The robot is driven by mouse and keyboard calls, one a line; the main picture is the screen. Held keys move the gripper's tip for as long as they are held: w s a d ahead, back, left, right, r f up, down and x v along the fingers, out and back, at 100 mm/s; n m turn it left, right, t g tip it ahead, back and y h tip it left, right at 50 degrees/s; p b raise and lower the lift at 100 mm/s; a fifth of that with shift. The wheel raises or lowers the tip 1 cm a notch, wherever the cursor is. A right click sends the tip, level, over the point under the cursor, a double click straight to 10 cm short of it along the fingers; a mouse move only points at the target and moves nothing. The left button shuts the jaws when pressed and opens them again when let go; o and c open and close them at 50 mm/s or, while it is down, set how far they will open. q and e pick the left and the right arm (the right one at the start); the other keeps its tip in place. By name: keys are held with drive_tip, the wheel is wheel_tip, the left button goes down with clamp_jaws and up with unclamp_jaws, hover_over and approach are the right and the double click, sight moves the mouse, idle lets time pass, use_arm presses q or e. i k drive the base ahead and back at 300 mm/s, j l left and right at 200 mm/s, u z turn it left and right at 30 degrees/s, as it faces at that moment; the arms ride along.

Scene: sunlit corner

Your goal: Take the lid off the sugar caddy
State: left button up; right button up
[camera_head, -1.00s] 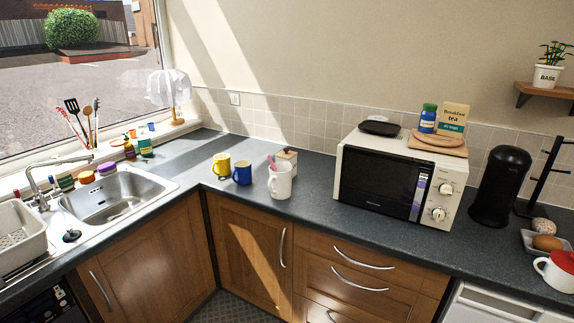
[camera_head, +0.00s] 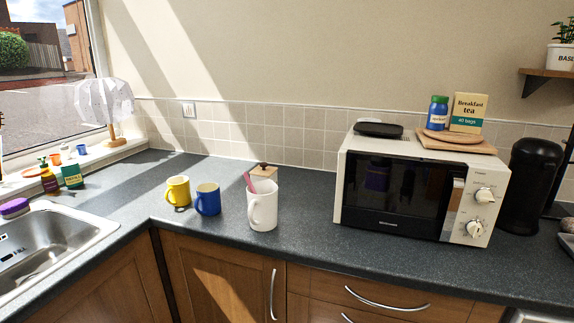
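The sugar caddy (camera_head: 264,170) appears to be the small container with a wooden lid and a dark knob, at the back of the counter near the tiled wall. Its lid is on. Its lower body is mostly hidden behind a large white mug (camera_head: 263,208) with a pink-handled utensil in it. Neither of my grippers is in view.
A yellow mug (camera_head: 178,191) and a blue mug (camera_head: 207,200) stand left of the white mug. A cream microwave (camera_head: 420,190) stands to the right. The sink (camera_head: 45,245) is at the left. The counter (camera_head: 310,225) between white mug and microwave is clear.

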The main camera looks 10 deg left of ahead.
sight(263, 170)
drive_tip(key=i+j+z, duration=0.4)
drive_tip(key=j, duration=0.35)
drive_tip(key=i+j+z, duration=0.25)
drive_tip(key=j, duration=0.2)
drive_tip(key=j+z, duration=0.2)
drive_tip(key=j, duration=0.2)
drive_tip(key=i+j+z, duration=0.2)
drive_tip(key=j, duration=0.3)
drive_tip(key=j+z, duration=0.2)
drive_tip(key=j, duration=0.3)
